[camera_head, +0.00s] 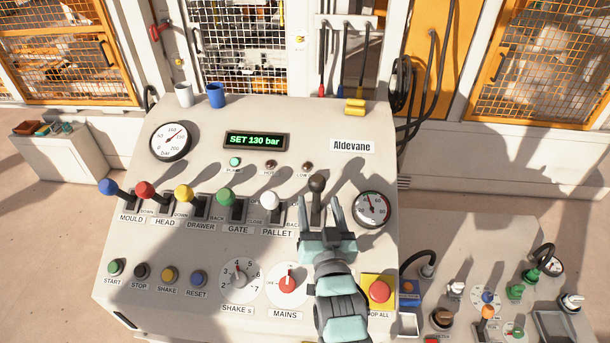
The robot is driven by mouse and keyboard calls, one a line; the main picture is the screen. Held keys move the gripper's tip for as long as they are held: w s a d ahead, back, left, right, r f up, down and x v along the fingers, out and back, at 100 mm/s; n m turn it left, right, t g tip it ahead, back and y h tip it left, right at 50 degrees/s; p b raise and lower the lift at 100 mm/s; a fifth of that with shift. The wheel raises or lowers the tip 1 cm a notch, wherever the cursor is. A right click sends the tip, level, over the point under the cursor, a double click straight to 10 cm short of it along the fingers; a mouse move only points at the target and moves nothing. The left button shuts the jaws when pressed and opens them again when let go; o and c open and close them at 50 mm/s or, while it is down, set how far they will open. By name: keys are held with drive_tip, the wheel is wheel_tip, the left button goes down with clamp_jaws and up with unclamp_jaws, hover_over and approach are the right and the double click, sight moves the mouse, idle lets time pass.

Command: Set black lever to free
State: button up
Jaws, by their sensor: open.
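The black lever (317,184) has a dark round knob on a shaft and stands at the right end of the lever row on the sloped control panel (220,125). My gripper (334,208) is open, with its two fingers pointing up the panel.
The white pallet lever (269,201) stands close on the left, then the green gate lever (226,197). A dial gauge (373,208) is just right of my gripper. A red stop button (379,291) is at lower right. The display (256,140) reads SET 130 bar.

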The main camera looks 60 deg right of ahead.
sight(316, 178)
drive_tip(key=shift+s+d+f, duration=0.1)
drive_tip(key=shift+s+d, duration=0.1)
drive_tip(key=shift+w+d+f+b, duration=0.25)
drive_tip(key=shift+d+b, duration=0.1)
drive_tip(key=shift+b, duration=0.6)
drive_tip(key=shift+b+x, duration=0.75)
drive_tip(key=shift+b, duration=0.45)
drive_tip(key=x, duration=0.2)
drive_tip(key=p+x, duration=0.1)
drive_tip(key=x, duration=0.1)
drive_tip(key=p+x, duration=0.1)
drive_tip(key=x, duration=0.1)
drive_tip(key=shift+w+d+r, duration=0.2)
drive_tip(key=shift+d+r, duration=0.15)
drive_tip(key=shift+p+x, duration=0.35)
drive_tip(key=shift+x, duration=0.4)
drive_tip(key=shift+f, duration=0.15)
drive_tip(key=shift+c, duration=0.6)
clamp_jaws()
